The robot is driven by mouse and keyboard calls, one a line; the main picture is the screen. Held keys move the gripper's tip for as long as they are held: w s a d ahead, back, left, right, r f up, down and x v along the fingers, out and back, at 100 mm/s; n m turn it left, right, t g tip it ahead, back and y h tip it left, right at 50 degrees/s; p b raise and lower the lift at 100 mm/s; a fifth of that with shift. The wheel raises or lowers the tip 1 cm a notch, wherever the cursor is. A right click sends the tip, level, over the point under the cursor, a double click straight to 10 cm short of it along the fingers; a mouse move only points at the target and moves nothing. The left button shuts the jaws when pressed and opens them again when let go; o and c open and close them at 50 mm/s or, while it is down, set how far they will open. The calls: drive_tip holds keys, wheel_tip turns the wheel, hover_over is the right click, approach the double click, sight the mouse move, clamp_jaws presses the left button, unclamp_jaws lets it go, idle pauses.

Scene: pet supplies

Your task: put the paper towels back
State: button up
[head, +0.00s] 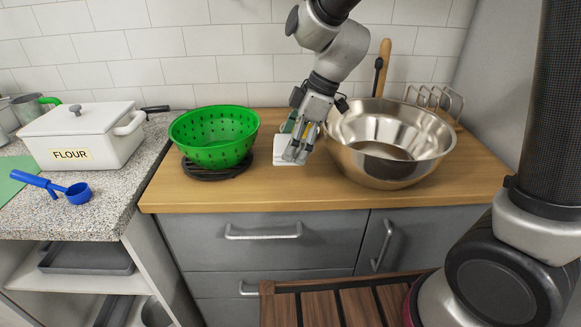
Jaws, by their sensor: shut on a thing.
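My gripper (296,154) hangs down over the wooden counter between the green colander and the steel bowl. It is shut on a white item (281,152), mostly hidden behind the fingers. This may be the paper towels, but I cannot tell for sure. A green and bluish patch shows just above the white item, beside the fingers; I cannot tell whether it is part of it. I cannot tell whether the white item touches the counter. No paper towel roll or holder is clearly visible.
The green colander (215,139) sits on a dark trivet (213,172) to the left. The large steel bowl (390,160) is close on the right, before a wire rack (437,97). A white flour box (83,134) and blue scoop (77,193) lie further left. The wooden counter's front strip (255,198) is clear.

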sight(289, 179)
wheel_tip(289, 179, down, 7)
drive_tip(key=shift+f, duration=0.1)
idle(0.4)
drive_tip(key=o, duration=0.9)
drive_tip(key=shift+f, duration=0.1)
drive_tip(key=v, duration=1.1)
drive_tip(key=s+d+r+m+t+h, duration=0.1)
drive_tip(key=s+d+r+m, duration=0.2)
drive_tip(key=d, duration=0.6)
drive_tip(key=s+d+r+m+t+h, duration=0.1)
drive_tip(key=s+d+r+m+h, duration=0.1)
drive_tip(key=s+d+m, duration=0.6)
drive_tip(key=s+d+r+m+t+h, duration=0.1)
drive_tip(key=s+d+m, duration=0.4)
drive_tip(key=d, duration=0.5)
drive_tip(key=shift+s+d+r+m+t, duration=0.1)
drive_tip(key=shift+s+r+m+t, duration=0.25)
drive_tip(key=shift+r, duration=0.35)
drive_tip(key=shift+s+r+m+t, duration=0.1)
drive_tip(key=shift+r+m+t, duration=0.05)
drive_tip(key=shift+r+m, duration=0.4)
